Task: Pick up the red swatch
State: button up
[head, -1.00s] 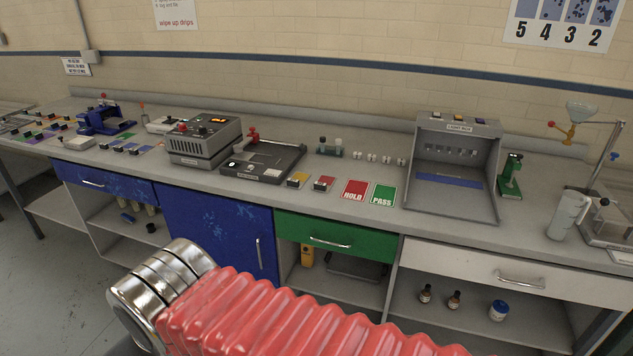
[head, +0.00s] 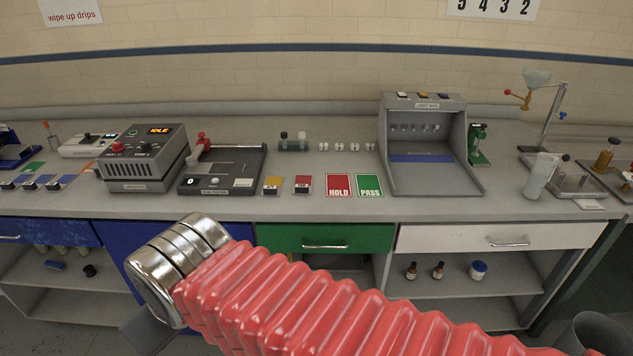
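A small red swatch (head: 302,182) with a dark label block at its front edge lies on the grey bench top, just right of a similar yellow swatch (head: 273,183). A larger red HOLD card (head: 339,186) lies to its right, beside the green PASS card (head: 369,186). My arm, with red bellows and metal rings, crosses the lower foreground, below and in front of the swatches. My gripper's fingers do not show. Nothing hides the red swatch.
A grey device with a tray (head: 222,170) stands left of the swatches, next to an IDLE-display unit (head: 142,158). A grey light box (head: 428,145) stands to the right. Small bottles (head: 292,142) and white pieces stand behind. The green drawer (head: 325,238) is below.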

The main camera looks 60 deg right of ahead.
aim_at(303, 185)
jog(key=z, duration=0.35)
jog(key=i, duration=0.5)
jog(key=z, duration=0.7)
jog(key=i, duration=0.55)
jog(key=z, duration=0.35)
